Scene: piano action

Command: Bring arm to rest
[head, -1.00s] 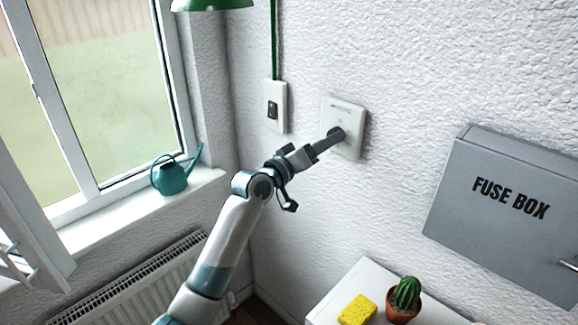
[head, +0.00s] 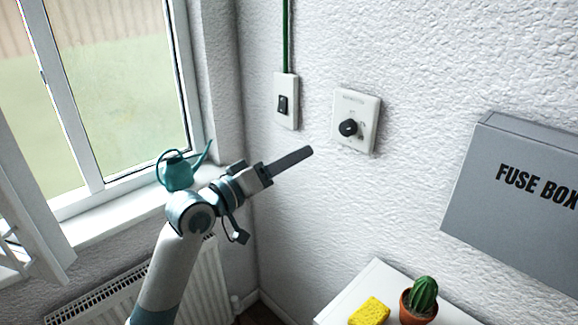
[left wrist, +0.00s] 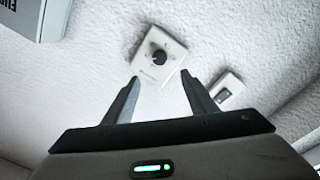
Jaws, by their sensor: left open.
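My left gripper (head: 292,158) is off the wall, below and left of the dial plate, touching nothing in the head view. In the left wrist view its two fingers (left wrist: 158,100) are apart with nothing between them. A black round dial (head: 348,128) sits on a white wall plate (head: 368,108). The dial (left wrist: 159,57) also shows ahead of the fingers in the left wrist view. My right gripper is in neither view.
A black light switch (head: 283,104) is left of the dial. A grey fuse box (head: 490,190) hangs at the right. A teal watering can (head: 178,174) stands on the sill beyond my arm. A yellow sponge (head: 369,312) and a potted cactus (head: 422,297) are on a white cabinet (head: 372,274).

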